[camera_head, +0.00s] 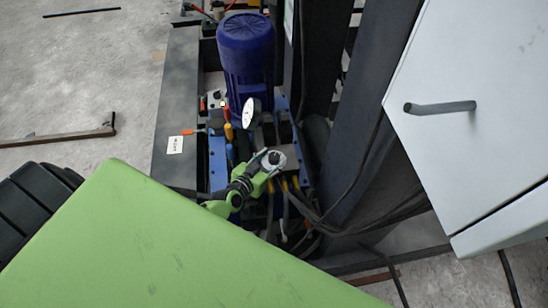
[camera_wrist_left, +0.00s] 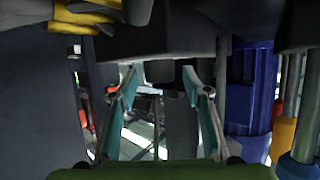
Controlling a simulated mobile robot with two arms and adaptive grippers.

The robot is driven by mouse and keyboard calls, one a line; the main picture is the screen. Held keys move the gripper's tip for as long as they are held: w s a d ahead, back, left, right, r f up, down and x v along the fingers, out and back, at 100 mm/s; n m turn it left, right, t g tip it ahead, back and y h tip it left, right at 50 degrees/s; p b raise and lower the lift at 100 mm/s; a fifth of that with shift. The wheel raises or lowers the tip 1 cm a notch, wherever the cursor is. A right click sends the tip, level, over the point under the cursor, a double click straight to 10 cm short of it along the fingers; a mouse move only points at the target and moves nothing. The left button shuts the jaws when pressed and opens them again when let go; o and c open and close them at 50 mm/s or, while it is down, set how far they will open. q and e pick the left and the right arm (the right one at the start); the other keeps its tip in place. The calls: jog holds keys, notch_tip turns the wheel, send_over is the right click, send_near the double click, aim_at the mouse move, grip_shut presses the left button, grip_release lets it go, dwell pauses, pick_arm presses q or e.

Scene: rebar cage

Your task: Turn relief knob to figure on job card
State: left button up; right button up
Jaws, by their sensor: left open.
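My left gripper (camera_head: 267,168) is open over the hydraulic unit, its green fingers pointing up the picture. A round pale knob-like part with a dark centre (camera_head: 274,159) sits at its fingertips; I cannot tell whether they touch it, nor read any marks on it. In the left wrist view, the two teal fingers of the left gripper (camera_wrist_left: 160,82) stand apart, with dark, unclear parts beyond them. A white card (camera_head: 175,145) with an orange clip lies on the dark ledge at left; its figure is too small to read. A pale gauge face (camera_head: 249,112) stands above the knob-like part.
A blue motor (camera_head: 246,55) stands behind the gauge. Black hoses (camera_head: 325,222) run to the right of the gripper. A dark steel post (camera_head: 362,120) and a white cabinet (camera_head: 480,95) with a handle close off the right side.

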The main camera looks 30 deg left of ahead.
pick_arm(q)
jog(key=shift+x, duration=0.85)
jog(key=c, duration=1.1)
jog(key=n+y+p, duration=0.2)
jog(key=p, duration=0.1)
jog(key=shift+w+r, duration=0.1)
jog(key=shift+r, duration=0.2)
jog(key=shift+n+y+p, duration=0.6)
jog(key=shift+y+p, duration=0.2)
jog(key=shift+y, duration=0.1)
jog(key=shift+a+f+n+g+y, duration=0.1)
jog(key=shift+n+g+y, duration=0.1)
jog(key=shift+n+y, duration=0.2)
jog(key=shift+f+n+g+y, duration=0.2)
jog(key=shift+n+y, duration=0.1)
jog(key=shift+y, duration=0.1)
jog(key=o, duration=1.1)
